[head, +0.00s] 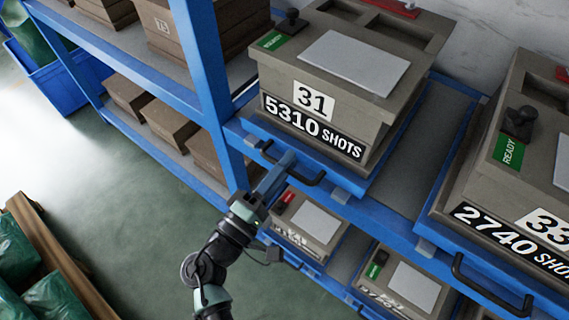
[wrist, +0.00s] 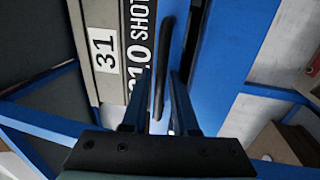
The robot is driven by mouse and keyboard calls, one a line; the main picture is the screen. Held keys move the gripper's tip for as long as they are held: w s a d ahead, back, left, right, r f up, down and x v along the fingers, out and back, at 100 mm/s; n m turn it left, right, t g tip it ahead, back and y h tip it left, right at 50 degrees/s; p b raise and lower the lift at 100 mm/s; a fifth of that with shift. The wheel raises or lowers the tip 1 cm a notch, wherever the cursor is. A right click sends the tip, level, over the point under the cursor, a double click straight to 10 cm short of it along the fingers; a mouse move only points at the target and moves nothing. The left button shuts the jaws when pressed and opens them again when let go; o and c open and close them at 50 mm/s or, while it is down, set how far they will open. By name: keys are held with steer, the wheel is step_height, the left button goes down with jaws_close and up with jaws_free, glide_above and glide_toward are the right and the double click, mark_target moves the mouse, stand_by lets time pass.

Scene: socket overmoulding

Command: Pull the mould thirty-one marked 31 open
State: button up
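Mould 31 (head: 318,133) is a grey-brown block with a white "31" label and a "5310 SHOTS" plate. It sits on a blue tray (head: 372,171) on the upper shelf. A black bar handle (head: 313,182) is on the tray's front. My gripper (head: 285,160) is at the handle, its fingers covering the handle's middle. In the wrist view, my gripper (wrist: 160,90) is open. The handle (wrist: 162,62) lies in the gap between the two fingers, with its near end low in the gap. I cannot tell whether either finger touches it.
Mould 33 (head: 498,181) stands to the right on its own tray with a black handle (head: 490,291). A blue rack post (head: 212,80) rises left of mould 31. Smaller moulds (head: 308,228) sit on the shelf below.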

jaws_close()
stand_by(1.4)
